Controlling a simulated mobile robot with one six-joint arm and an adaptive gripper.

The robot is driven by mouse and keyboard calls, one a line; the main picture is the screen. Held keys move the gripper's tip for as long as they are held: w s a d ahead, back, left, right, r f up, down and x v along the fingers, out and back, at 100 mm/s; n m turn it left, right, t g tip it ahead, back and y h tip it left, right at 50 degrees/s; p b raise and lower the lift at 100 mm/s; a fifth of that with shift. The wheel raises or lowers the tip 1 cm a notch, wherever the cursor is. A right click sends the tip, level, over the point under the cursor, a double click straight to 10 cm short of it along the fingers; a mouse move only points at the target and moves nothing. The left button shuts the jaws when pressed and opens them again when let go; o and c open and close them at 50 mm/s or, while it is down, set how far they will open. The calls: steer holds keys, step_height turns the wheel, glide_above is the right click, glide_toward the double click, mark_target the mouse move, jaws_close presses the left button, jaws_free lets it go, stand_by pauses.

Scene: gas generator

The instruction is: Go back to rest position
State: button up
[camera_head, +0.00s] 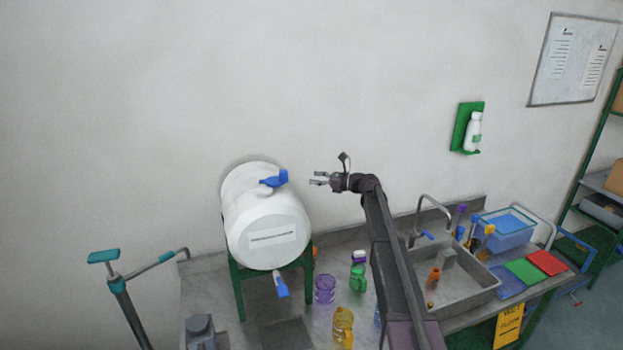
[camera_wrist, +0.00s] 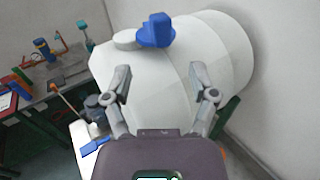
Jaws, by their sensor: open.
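My gripper (camera_head: 319,178) is open and empty, held in the air to the right of a white barrel (camera_head: 262,222) in the head view. In the wrist view my gripper (camera_wrist: 162,84) shows its two fingers spread apart, with the white barrel (camera_wrist: 215,60) behind them. A blue valve (camera_head: 274,179) sits on top of the barrel; it also shows in the wrist view (camera_wrist: 155,31), beyond the fingertips. A blue tap (camera_head: 281,284) hangs at the barrel's lower front. The fingers appear apart from the barrel and the valve.
The barrel rests on a green stand (camera_head: 238,285) on a grey counter. A purple jar (camera_head: 325,289), a green bottle (camera_head: 358,278) and a yellow bottle (camera_head: 343,325) stand beside it. A sink (camera_head: 465,290) with a faucet lies right of my arm.

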stand_by(0.3)
steer(key=s+f+n+g+h+b, duration=0.4)
steer(key=s+f+n+h+b, duration=0.6)
steer(key=s+f, duration=1.45)
steer(key=s+d+f+n+h+b, duration=0.3)
steer(key=s+d+f+n+b, duration=0.2)
steer(key=s+f, duration=0.3)
steer(key=s+d+f+n+g+h+b, duration=0.1)
steer(key=s+d+f+n+h+b, duration=0.3)
steer(key=s+f+b, duration=0.4)
steer(key=s+d+f+n, duration=0.1)
steer(key=s+n, duration=0.1)
steer(key=s, duration=0.3)
steer(key=shift+d+n+g, duration=0.15)
steer(key=shift+n+g, duration=0.15)
